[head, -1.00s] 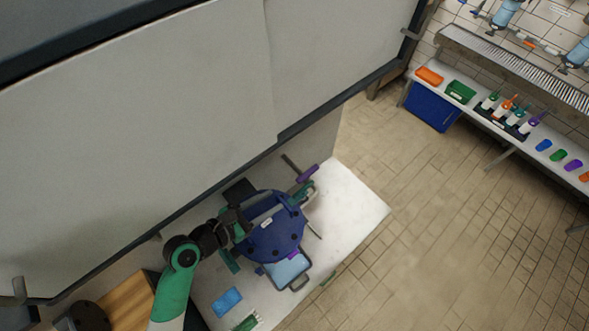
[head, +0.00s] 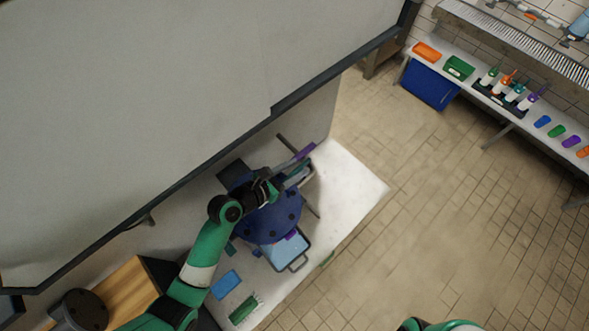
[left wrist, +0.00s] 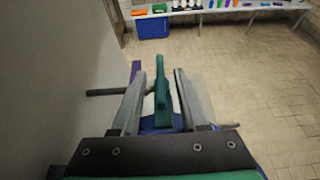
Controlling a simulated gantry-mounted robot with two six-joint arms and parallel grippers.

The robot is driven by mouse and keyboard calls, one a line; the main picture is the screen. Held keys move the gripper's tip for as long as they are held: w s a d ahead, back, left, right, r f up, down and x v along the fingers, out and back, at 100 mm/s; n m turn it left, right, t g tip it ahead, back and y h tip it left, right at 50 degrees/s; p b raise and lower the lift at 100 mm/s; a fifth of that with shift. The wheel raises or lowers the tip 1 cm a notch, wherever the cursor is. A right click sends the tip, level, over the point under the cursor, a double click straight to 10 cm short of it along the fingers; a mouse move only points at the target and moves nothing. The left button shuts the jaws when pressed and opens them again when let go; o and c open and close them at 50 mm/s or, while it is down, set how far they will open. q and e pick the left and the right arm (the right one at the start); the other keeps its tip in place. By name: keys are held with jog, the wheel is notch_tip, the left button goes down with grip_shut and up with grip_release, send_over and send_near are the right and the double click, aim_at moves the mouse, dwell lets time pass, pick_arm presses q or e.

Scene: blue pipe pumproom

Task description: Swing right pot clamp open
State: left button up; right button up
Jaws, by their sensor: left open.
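The dark blue pot (head: 272,222) stands on the white bench, partly covered by my left arm in the head view. The right pot clamp is a green upright piece (left wrist: 162,95) in the left wrist view. My left gripper (left wrist: 160,74) is open, with one finger on each side of the clamp; whether either finger touches it I cannot tell. In the head view my left gripper (head: 297,170) reaches over the pot to its far right side and hides most of the clamp. A purple part (head: 304,151) shows by the fingertips. My right gripper is out of view.
A grey panel wall (head: 150,110) runs close behind the pot. A light blue tray (head: 287,250), a blue sponge (head: 226,285) and a green brush (head: 244,309) are on the bench (head: 352,190). The bench's right end is bare. A dark rod (left wrist: 105,92) sticks out left of the clamp.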

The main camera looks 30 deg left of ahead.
pick_arm(q)
grip_shut()
dwell(0.4)
